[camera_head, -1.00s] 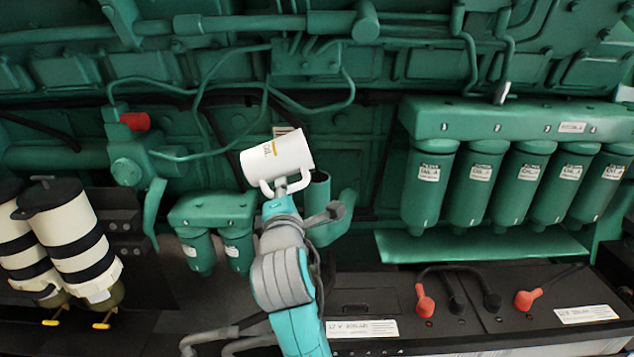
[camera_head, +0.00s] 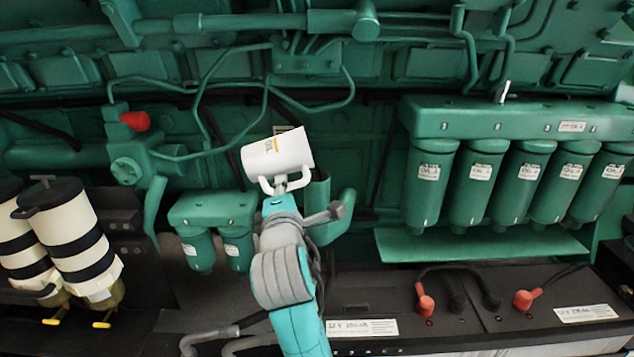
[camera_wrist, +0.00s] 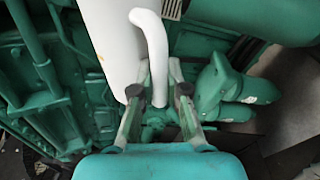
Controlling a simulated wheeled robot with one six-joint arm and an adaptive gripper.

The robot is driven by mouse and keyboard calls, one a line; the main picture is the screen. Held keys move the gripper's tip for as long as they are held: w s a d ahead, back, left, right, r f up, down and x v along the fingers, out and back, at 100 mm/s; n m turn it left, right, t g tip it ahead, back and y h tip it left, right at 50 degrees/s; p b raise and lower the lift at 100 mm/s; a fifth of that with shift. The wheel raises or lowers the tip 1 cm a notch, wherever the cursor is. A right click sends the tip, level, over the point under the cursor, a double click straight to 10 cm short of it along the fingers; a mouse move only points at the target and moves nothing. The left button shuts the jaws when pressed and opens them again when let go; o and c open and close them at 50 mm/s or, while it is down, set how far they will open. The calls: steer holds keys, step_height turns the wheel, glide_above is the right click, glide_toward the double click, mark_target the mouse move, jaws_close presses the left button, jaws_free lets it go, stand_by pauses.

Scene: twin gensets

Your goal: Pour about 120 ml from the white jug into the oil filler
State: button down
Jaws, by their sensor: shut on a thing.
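The white jug (camera_head: 276,153) with an "OIL" label lies tilted close to horizontal in the head view, its right end slightly higher. My gripper (camera_head: 287,186) is shut on the jug's handle, below the body. The wrist view shows the white handle (camera_wrist: 153,50) between the two fingers (camera_wrist: 160,95), and part of the jug body (camera_wrist: 108,35) at upper left. A green upright pipe (camera_head: 318,208), which looks like the oil filler, stands just right of and below the jug's right end. Its mouth is partly hidden, and no liquid stream is visible.
Green filter canisters (camera_head: 428,185) hang at right, with two smaller ones (camera_head: 237,248) left of my arm. Black batteries (camera_head: 465,310) with red terminals lie below right. Cream-and-black cylinders (camera_head: 75,235) stand at left. Thin green pipes (camera_head: 265,105) run behind the jug.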

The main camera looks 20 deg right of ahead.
steer(key=shift+r, duration=0.1)
stand_by(0.4)
steer(key=shift+d+f+n, duration=0.1)
steer(key=shift+f+n, duration=0.6)
steer(key=shift+n, duration=0.2)
steer(key=shift+s+d+n, duration=0.1)
steer(key=shift+d+n, duration=0.1)
steer(key=shift+n, duration=0.5)
steer(key=shift+r, duration=0.1)
steer(key=shift+d+r+n, duration=0.1)
steer(key=shift+n, duration=0.2)
steer(key=shift+d+f+n, duration=0.2)
steer(key=shift+n, duration=0.3)
